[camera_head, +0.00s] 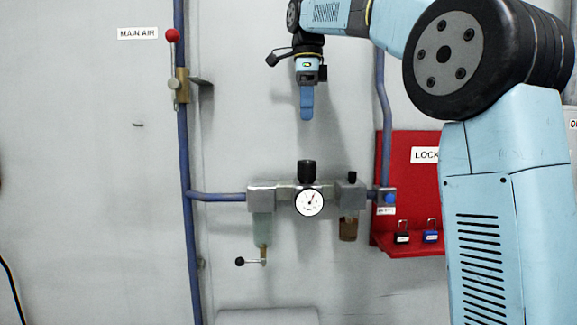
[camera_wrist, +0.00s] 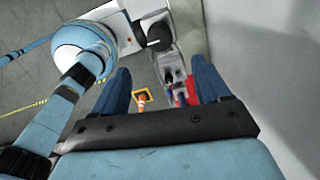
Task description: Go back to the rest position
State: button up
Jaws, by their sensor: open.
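My gripper (camera_head: 306,104) hangs in front of the grey wall panel in the head view, above the pressure gauge and apart from it. In the wrist view my gripper (camera_wrist: 163,86) shows two blue fingers spread apart with nothing between them. The gripper points downward. My blue arm reaches in from the right side of the head view.
Below the gripper is an air regulator unit with a black knob (camera_head: 307,172) and a round gauge (camera_head: 309,202). A red lockout board (camera_head: 410,245) with padlocks stands right. A blue vertical pipe (camera_head: 184,150) with a red-knobbed valve (camera_head: 180,86) runs left.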

jog(key=s+d+f+n+t, duration=0.1)
jog(key=s+d+f+n, duration=0.4)
jog(key=s+f, duration=0.4)
jog(key=s+d+f+n+t, duration=0.2)
jog(key=s+d+f+n, duration=0.2)
jog(key=s+f+n, duration=0.4)
jog(key=s+d+f+n+t, duration=0.2)
jog(key=s+d+f+n, duration=0.3)
jog(key=s+f, duration=0.5)
jog(key=shift+d+f+n, duration=0.35)
jog(key=shift+f+n, duration=0.2)
jog(key=shift+n, duration=0.35)
jog(key=shift+s, duration=0.1)
dwell(3.5)
